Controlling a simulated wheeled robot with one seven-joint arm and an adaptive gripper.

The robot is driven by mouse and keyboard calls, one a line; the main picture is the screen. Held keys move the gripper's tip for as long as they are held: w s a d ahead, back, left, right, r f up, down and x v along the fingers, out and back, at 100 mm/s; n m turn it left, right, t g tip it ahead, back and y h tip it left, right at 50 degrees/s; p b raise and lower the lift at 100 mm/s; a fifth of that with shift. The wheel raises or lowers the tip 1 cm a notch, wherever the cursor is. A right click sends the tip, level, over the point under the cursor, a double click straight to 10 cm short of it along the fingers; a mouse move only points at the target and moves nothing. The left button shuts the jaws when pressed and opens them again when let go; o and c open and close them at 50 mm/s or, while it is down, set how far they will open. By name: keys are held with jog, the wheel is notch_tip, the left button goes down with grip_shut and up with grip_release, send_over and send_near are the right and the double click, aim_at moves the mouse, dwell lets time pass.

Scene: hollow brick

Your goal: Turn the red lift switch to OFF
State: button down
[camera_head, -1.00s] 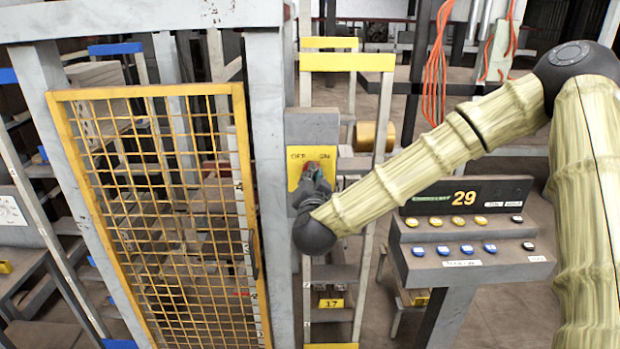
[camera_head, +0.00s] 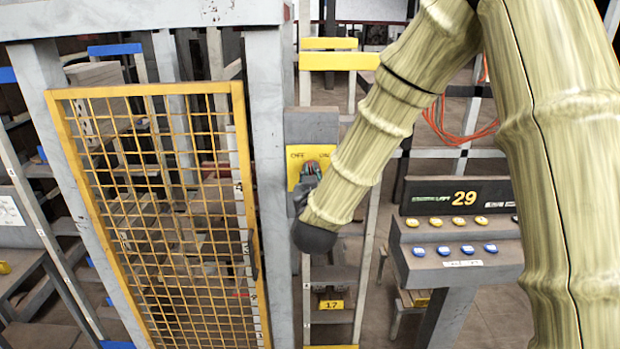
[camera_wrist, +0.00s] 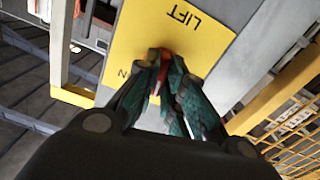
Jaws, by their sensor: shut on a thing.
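The red lift switch (camera_wrist: 164,62) shows in the wrist view between my fingertips, in front of a yellow plate (camera_wrist: 130,40) marked LIFT. My gripper (camera_wrist: 162,75) is shut on the switch, with a teal finger on each side of it.
A yellow mesh gate (camera_head: 160,215) stands left of the post (camera_head: 268,120). A button console (camera_head: 455,250) with a sign reading 29 stands to the right, close to my arm. Orange cables (camera_head: 455,130) hang behind.

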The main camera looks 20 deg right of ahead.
jog(key=n+b, duration=0.1)
jog(key=n, duration=0.5)
jog(key=shift+f+n, duration=0.1)
jog(key=shift+n, duration=0.6)
jog(key=c, duration=1.5)
grip_release()
jog(key=shift+s, duration=0.1)
jog(key=shift+v, duration=3.7)
